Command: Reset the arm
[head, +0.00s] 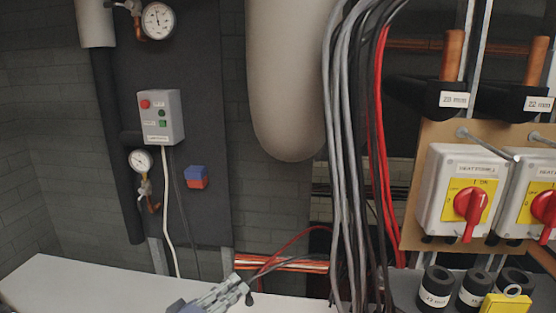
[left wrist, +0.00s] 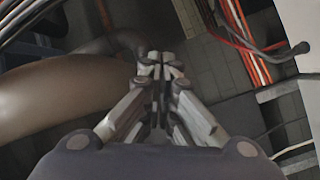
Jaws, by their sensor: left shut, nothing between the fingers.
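My left gripper (head: 236,287) shows at the bottom of the head view, in front of the white ledge and just left of the hanging cables. In the left wrist view its fingers (left wrist: 163,62) are together and hold nothing. It looks apart from everything around it, though its exact distance from the cables cannot be told. My right gripper is in neither view.
Grey, black and red cables (head: 352,140) hang down the middle. The white ledge (head: 90,285) at the lower left is bare. A button box (head: 161,117) and gauges (head: 157,21) are on the dark panel. Red-handled switches (head: 472,205) are at the right.

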